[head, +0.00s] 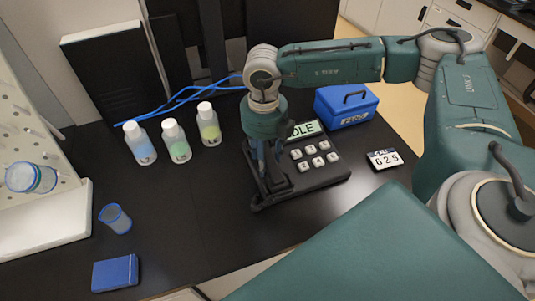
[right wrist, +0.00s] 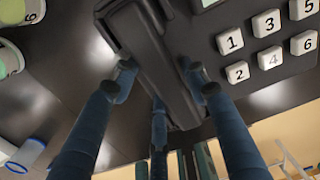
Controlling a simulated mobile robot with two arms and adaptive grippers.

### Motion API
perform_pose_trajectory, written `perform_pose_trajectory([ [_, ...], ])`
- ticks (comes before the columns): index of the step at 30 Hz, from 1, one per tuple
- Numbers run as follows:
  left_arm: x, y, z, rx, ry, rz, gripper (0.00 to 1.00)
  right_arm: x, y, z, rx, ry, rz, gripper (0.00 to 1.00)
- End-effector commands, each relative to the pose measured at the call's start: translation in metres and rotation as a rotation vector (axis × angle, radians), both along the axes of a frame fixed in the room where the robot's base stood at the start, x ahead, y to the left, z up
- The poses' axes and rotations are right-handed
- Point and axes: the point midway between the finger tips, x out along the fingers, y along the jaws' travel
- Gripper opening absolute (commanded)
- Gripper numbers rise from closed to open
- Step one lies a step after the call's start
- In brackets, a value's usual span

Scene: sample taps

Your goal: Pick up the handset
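The black handset (right wrist: 160,62) lies along the left side of a black keypad phone (head: 318,180) whose small screen partly reads "DLE". In the head view the handset (head: 273,187) is partly hidden by my right gripper. My right gripper (head: 263,168) points down over it. In the right wrist view the blue fingers of my right gripper (right wrist: 160,78) are spread, with the handset between them. They look open, and I cannot tell whether any finger touches it. My left gripper is not in view.
Three capped bottles (head: 177,142) stand left of the phone, near blue cables (head: 185,98).

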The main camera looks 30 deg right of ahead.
Motion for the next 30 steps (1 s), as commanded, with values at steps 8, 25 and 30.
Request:
perform_pose_trajectory([
  [8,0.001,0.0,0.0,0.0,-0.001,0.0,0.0,0.0,0.0,0.001,0.001,-0.001,0.0,0.08],
  [25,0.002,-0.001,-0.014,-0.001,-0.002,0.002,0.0,0.002,0.001,0.048,0.002,-0.007,-0.001,0.07],
  [30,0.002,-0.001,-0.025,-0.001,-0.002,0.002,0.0,0.002,0.001,0.097,0.003,-0.009,0.0,0.07],
])
